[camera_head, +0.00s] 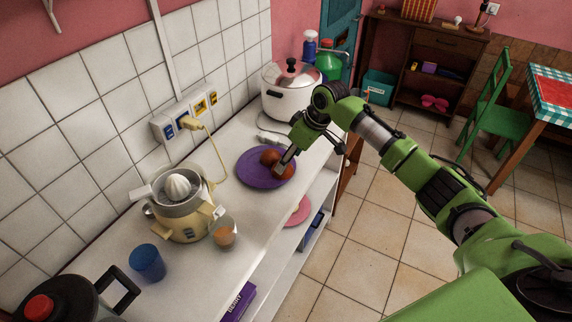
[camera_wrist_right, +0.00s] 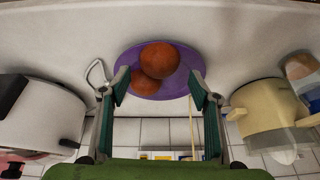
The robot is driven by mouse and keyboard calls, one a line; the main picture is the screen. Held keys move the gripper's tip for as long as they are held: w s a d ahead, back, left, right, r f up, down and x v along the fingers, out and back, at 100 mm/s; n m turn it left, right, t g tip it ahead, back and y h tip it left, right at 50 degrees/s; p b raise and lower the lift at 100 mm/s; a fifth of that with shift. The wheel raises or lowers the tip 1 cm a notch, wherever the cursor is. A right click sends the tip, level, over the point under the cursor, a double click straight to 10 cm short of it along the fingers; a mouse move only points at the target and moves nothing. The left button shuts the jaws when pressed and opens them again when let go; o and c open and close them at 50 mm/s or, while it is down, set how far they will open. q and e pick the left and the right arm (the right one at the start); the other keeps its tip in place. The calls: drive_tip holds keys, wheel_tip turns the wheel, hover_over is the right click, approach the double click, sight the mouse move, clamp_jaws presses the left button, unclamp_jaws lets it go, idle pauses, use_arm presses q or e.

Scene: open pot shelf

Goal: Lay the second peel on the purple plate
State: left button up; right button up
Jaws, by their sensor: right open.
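The purple plate (camera_head: 250,176) lies on the white counter, between the juicer and the white pot. Two orange-brown peels rest on it: one farther back (camera_head: 268,157) and one nearer the front edge (camera_head: 284,173). In the right wrist view the plate (camera_wrist_right: 180,88) holds both peels, one (camera_wrist_right: 160,54) partly overlapping the other (camera_wrist_right: 145,83) in the picture. My right gripper (camera_head: 310,158) is over the plate's right side, fingers spread. In its wrist view the gripper (camera_wrist_right: 158,86) has nothing between its fingers. My left gripper is not in view.
A cream juicer (camera_head: 182,225) and a glass with orange liquid (camera_head: 223,235) stand nearer on the counter, with a blue cup (camera_head: 147,263). A lidded white pot (camera_head: 285,105) stands behind the plate. A pink plate (camera_head: 297,212) lies on the shelf below.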

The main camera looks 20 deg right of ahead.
drive_tip(key=v, duration=0.8)
drive_tip(key=shift+b, duration=0.45)
